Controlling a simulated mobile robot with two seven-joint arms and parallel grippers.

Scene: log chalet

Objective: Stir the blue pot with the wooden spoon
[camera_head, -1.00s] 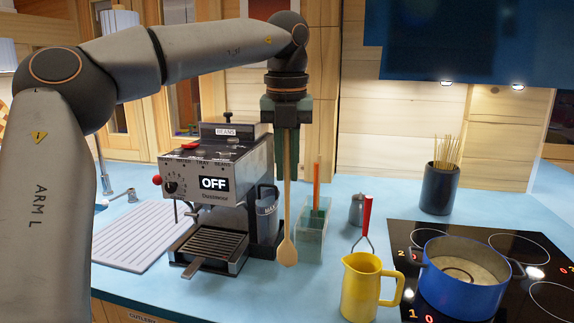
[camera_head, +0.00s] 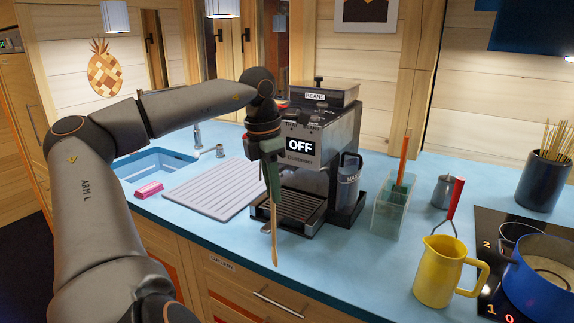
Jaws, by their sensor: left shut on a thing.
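My left gripper (camera_head: 270,165) is shut on the wooden spoon (camera_head: 274,235), which hangs down almost upright in front of the coffee machine. The blue pot (camera_head: 537,284) stands on the black hob at the lower right, cut off by the picture's edge. Pale contents show inside it. The spoon is well to the left of the pot and apart from it. My right gripper is not in view.
A yellow jug (camera_head: 436,273) stands between the spoon and the pot. A ribbed drainboard (camera_head: 212,187) lies beside the sink (camera_head: 150,165).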

